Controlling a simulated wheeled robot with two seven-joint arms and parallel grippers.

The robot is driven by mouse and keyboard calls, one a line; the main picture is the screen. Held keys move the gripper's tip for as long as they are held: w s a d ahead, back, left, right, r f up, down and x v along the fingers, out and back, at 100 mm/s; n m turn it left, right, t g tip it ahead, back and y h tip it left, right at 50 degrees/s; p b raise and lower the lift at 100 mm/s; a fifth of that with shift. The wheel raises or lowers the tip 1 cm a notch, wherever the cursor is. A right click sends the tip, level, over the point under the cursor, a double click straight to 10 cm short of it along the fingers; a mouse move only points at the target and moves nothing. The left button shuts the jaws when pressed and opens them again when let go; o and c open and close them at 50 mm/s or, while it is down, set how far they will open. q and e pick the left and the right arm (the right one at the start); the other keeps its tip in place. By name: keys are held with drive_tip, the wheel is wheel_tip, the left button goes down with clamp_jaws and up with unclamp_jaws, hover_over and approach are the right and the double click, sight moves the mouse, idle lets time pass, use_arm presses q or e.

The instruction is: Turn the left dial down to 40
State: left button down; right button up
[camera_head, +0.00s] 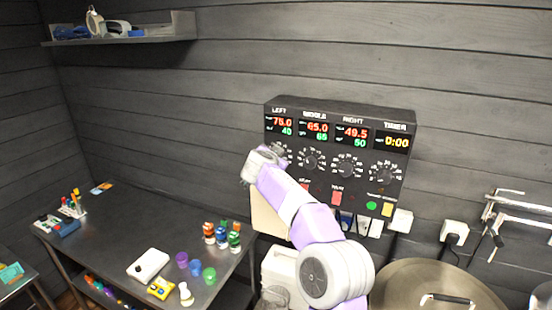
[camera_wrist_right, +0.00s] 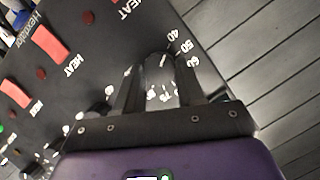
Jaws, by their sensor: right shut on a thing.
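The black control panel (camera_head: 340,150) is on the wall, with LEFT, MIDDLE, RIGHT and TIMER sections. The LEFT display (camera_head: 281,127) shows a red number of about 75 or 76 above a green 40. My right gripper (camera_head: 270,155) is at the left dial and hides most of it in the head view. In the right wrist view the right gripper (camera_wrist_right: 159,85) has a finger on each side of the left dial (camera_wrist_right: 159,72) and is shut on it. The printed marks 40, 50 and 60 show beside it. My left gripper is not in view.
Other dials, the middle dial (camera_head: 311,160), right dial (camera_head: 347,166) and timer dial (camera_head: 384,174), sit close to the right. Red switches (camera_head: 336,197) are below. A dark table (camera_head: 130,215) with cups and a white box stands left; a large round metal lid (camera_head: 425,285) is lower right.

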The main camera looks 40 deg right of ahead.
drive_tip(key=o, duration=1)
drive_tip(key=shift+o, duration=0.2)
drive_tip(key=b+v, duration=0.1)
drive_tip(key=v, duration=0.6)
drive_tip(key=shift+a, duration=0.25)
drive_tip(key=shift+s, duration=0.1)
